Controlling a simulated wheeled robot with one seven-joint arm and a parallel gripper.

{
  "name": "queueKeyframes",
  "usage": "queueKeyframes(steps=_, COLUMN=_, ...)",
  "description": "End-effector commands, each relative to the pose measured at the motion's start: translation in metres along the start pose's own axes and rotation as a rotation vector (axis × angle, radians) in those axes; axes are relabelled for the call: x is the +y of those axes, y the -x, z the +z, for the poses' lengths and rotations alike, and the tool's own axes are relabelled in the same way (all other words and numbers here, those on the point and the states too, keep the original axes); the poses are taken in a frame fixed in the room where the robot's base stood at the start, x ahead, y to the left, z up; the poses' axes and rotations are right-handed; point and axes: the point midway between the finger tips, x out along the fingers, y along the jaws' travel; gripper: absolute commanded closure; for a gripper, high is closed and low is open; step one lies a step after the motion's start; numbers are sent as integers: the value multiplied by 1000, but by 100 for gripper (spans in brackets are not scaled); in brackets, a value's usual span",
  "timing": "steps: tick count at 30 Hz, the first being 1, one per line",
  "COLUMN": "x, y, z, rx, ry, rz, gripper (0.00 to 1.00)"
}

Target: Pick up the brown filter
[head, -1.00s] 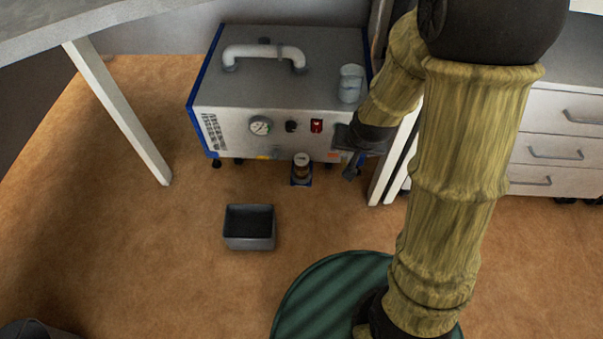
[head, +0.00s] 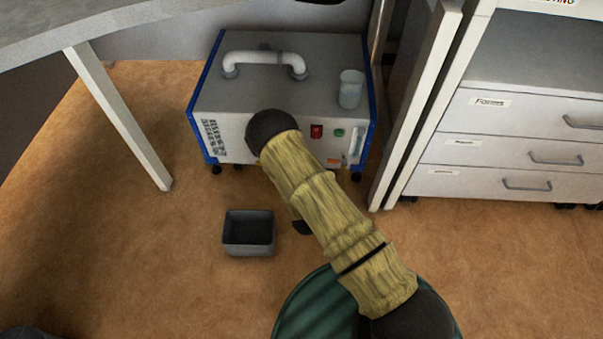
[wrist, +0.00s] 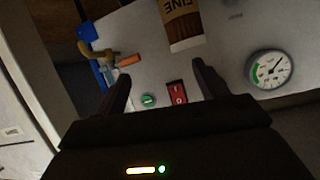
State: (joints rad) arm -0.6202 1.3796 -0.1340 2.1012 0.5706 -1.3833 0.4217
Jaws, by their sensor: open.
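The brown filter (wrist: 185,32) shows at the top of the wrist view, cut off by the frame edge. In the head view my arm covers the place in front of the machine where the filter was seen, so the filter is hidden there. My fingers are not clearly visible in that view.
A grey machine (head: 285,95) with blue edges, a white handle (head: 264,59) and a clear beaker (head: 350,89) on top stands behind. Its gauge (wrist: 270,69) shows in the wrist view. A grey open bin (head: 248,244) sits on the floor. White drawers (head: 490,180) stand right.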

Motion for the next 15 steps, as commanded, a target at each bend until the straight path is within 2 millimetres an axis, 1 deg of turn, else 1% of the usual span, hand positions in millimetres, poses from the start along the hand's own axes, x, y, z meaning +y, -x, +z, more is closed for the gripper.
queueKeyframes(steps=1, x=0, y=4, z=16, rx=36, ry=24, rz=-19, gripper=28)
queueKeyframes(steps=5, x=0, y=16, z=43, rx=153, ry=67, rz=-86, gripper=28)
queueKeyframes(steps=9, x=1, y=35, z=69, rx=269, ry=116, rz=-176, gripper=28)
queueKeyframes(steps=12, x=2, y=48, z=80, rx=330, ry=139, rz=-230, gripper=28)
queueKeyframes(steps=15, x=3, y=55, z=85, rx=363, ry=152, rz=-262, gripper=28)
